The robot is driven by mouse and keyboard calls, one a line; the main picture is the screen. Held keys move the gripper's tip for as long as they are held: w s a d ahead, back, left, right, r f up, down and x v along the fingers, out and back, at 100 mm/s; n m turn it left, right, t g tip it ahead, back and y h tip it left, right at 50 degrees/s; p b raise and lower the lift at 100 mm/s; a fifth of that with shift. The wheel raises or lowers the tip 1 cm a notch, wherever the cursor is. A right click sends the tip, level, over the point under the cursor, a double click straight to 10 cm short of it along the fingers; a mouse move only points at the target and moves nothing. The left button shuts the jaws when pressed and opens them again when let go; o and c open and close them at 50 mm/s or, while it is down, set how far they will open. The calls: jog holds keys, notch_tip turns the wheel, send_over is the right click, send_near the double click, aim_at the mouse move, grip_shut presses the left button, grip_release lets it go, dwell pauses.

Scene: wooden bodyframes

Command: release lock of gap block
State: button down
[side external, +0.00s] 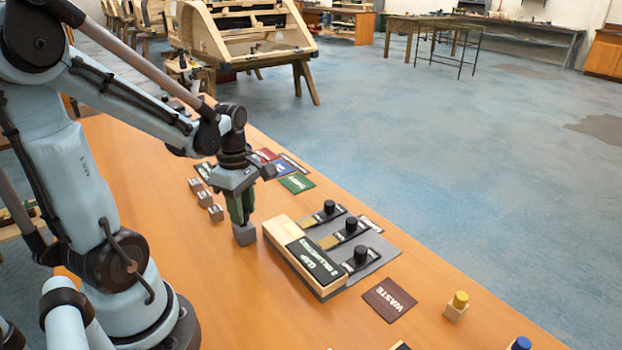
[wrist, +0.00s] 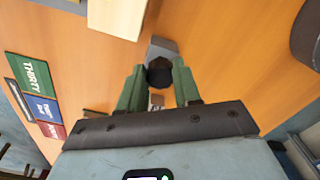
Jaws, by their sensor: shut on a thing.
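A long wooden block (side external: 282,231) with a dark green label, which seems to read "GAP", lies on the orange table beside a grey plate. Three dark latch-like pieces with black round knobs (side external: 351,225) stand in a row along it. My gripper (side external: 241,212) points down to the left of the block. Its green fingers are shut on a small grey block (side external: 244,235) at table level. In the wrist view the grey block (wrist: 163,47) has a black round top between the fingertips (wrist: 160,80). The wooden block's end (wrist: 117,15) shows just above, apart from the fingers.
A brown WASTE card (side external: 388,299) lies to the right of the plate. Green, blue and red cards (side external: 296,183) lie behind my gripper. Small cubes (side external: 205,199) stand on its left. A yellow-topped peg (side external: 457,306) stands near the table's right edge.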

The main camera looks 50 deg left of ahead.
jog(key=shift+n, duration=1.5)
jog(key=c, duration=0.8)
grip_release()
jog(key=shift+r, duration=0.1)
jog(key=shift+r, duration=5.95)
